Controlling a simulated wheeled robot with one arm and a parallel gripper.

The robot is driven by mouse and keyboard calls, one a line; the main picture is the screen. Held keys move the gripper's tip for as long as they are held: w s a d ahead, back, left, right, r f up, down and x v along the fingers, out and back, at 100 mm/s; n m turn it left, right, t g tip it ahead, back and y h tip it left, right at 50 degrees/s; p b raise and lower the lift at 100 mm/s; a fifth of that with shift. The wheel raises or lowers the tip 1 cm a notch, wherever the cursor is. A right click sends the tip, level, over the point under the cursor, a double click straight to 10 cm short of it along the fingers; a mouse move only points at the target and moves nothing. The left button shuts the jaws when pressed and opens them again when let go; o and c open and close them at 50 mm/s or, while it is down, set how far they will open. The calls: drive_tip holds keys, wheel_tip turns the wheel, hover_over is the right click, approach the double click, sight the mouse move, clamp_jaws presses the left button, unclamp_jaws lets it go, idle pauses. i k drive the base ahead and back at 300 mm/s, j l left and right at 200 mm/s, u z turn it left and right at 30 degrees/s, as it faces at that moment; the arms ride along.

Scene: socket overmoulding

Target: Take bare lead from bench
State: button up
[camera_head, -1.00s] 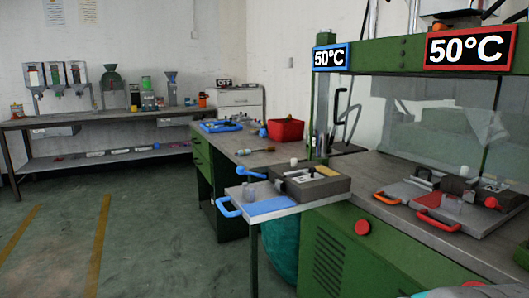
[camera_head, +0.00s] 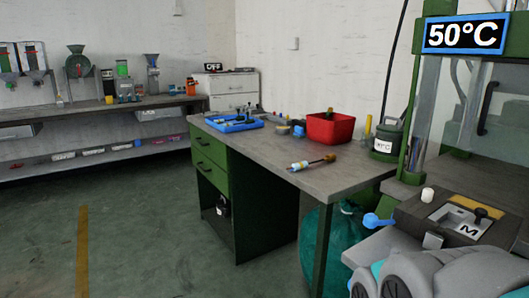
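The bench (camera_head: 345,180) with green drawers stands in the middle of the view. A blue tray (camera_head: 222,127) with several small dark items lies on its far left part. A thin tool-like item (camera_head: 311,163) with a pale and yellow end and an orange-brown end lies on the bare top near the front. I cannot tell which of these small things, if any, is the bare lead. Grey rounded links of my arm show at the bottom right, but my gripper is not in view.
A red bin (camera_head: 330,127) stands at the bench's back right. The press (camera_head: 405,130) with a 50°C sign and a mould block (camera_head: 455,222) are at right. A teal bag (camera_head: 335,250) hangs or stands below the bench. The floor at left is free.

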sight(299, 166)
drive_tip(key=i+j+z, duration=0.35)
drive_tip(key=j+z, duration=0.15)
drive_tip(key=j, duration=0.2)
drive_tip(key=i+j+z, duration=0.25)
drive_tip(key=j+z, duration=0.3)
drive_tip(key=j, duration=0.2)
drive_tip(key=z, duration=0.3)
